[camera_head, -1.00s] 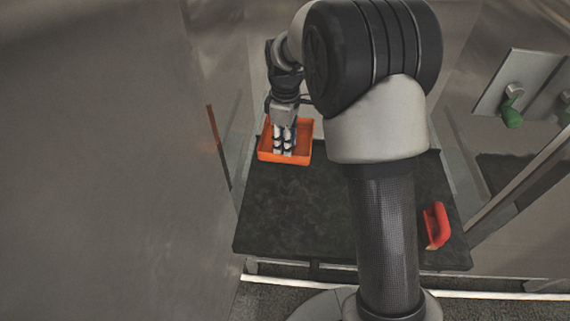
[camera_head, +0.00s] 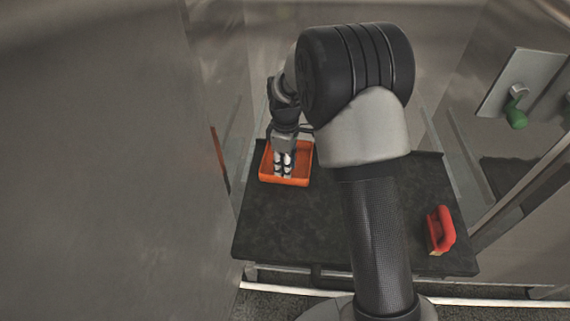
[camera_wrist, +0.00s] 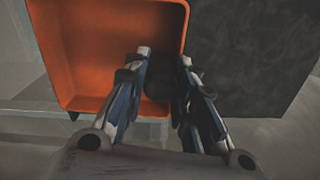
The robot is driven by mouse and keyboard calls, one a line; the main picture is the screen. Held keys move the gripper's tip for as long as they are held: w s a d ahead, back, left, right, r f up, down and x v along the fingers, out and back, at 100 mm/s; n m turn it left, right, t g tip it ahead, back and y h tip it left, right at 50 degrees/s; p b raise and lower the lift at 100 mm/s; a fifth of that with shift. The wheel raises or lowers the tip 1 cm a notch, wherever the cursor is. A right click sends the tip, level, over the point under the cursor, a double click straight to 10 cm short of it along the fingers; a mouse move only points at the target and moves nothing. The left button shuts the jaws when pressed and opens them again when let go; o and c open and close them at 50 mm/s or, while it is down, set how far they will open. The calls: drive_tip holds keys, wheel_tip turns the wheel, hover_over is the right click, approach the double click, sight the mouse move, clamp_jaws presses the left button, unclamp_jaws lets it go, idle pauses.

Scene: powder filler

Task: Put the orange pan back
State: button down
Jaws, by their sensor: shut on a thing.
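The orange pan (camera_head: 303,160) is a shallow open tray at the far left of the dark tabletop in the head view. In the wrist view the pan (camera_wrist: 95,60) fills the upper left, and no contents show. My gripper (camera_head: 283,175) points down at the pan. In the wrist view my gripper (camera_wrist: 165,62) is shut on the pan's side wall, one finger over the inside and the other outside. I cannot tell whether the pan's underside touches the tabletop.
The dark tabletop (camera_head: 290,230) is bare in front of the pan. A red-handled tool (camera_head: 441,230) stands at its right front. A green-handled latch (camera_head: 516,118) is on the right wall. A large metal wall (camera_head: 100,160) closes off the left.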

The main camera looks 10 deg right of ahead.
drive_tip(key=c, duration=1.3)
unclamp_jaws()
drive_tip(key=shift+f, duration=0.1)
drive_tip(key=s+r+m+t+p, duration=0.1)
drive_tip(key=s+r+m+p, duration=0.15)
drive_tip(key=r, duration=0.75)
drive_tip(key=s+r+m+p, duration=0.1)
drive_tip(key=s+r, duration=0.3)
drive_tip(key=r, duration=0.7)
drive_tip(key=s+r+m+t, duration=0.1)
drive_tip(key=s+m, duration=0.2)
drive_tip(key=s, duration=0.5)
drive_tip(key=s+d+r+m+t, duration=0.1)
drive_tip(key=s+m, duration=0.1)
drive_tip(key=s, duration=0.6)
drive_tip(key=s+r+m+t, duration=0.1)
drive_tip(key=s+m, duration=0.2)
drive_tip(key=s, duration=0.5)
drive_tip(key=shift+s+d+r+m, duration=0.15)
drive_tip(key=shift+d+r+m, duration=0.05)
drive_tip(key=shift+d+m, duration=0.2)
